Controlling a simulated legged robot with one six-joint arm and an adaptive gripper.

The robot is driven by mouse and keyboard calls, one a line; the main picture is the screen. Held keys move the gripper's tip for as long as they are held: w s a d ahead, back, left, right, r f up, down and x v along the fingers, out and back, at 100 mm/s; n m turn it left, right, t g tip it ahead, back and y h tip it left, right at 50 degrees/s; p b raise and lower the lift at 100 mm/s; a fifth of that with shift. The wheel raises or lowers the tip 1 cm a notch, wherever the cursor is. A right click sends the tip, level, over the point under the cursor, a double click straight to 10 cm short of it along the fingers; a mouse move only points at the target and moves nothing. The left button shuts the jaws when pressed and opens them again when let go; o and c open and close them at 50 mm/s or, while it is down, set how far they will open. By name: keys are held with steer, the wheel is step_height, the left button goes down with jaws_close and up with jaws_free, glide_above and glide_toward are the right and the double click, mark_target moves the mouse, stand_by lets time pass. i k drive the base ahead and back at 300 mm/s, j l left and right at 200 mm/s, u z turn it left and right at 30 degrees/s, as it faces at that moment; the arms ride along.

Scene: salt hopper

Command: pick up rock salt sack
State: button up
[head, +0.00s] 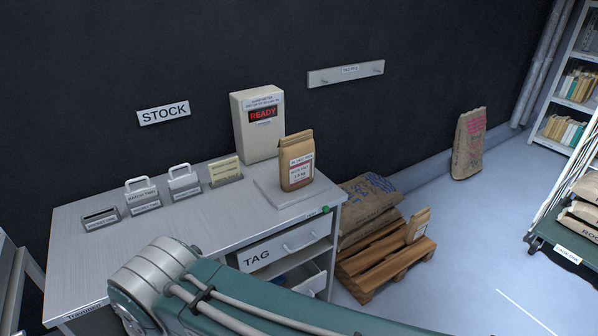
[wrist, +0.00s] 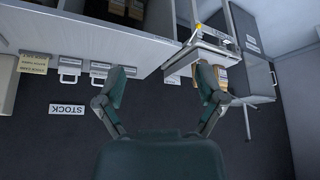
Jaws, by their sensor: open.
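Several brown sacks lie on a cart at the right edge of the head view; the lower sack (head: 578,222) shows lettering beginning "ROC", and the rest is cut off. A small brown paper bag (head: 297,160) with a white and red label stands upright on a scale plate on the bench; its fine print is too small to read. My gripper (wrist: 163,85) is open and empty in the wrist view, which looks upside down. Its right finger partly overlaps a brown bag (wrist: 222,78) there. In the head view my arm crosses the bottom and the gripper is out of frame.
The grey bench (head: 90,240) has an open drawer below. A scale display (head: 257,125) reads READY. Large sacks (head: 368,205) and a small bag (head: 418,225) are on a wooden pallet (head: 370,278). Another sack (head: 468,143) leans on the wall. Floor between pallet and cart is clear.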

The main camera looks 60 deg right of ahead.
mark_target(297, 155)
steer(key=l+z, duration=0.1)
steer(key=z, duration=1.8)
steer(key=i+l+u, duration=0.25)
steer(key=i+l, duration=0.25)
steer(key=i+l+u, duration=0.3)
steer(key=i+l, duration=0.2)
steer(key=l, duration=0.15)
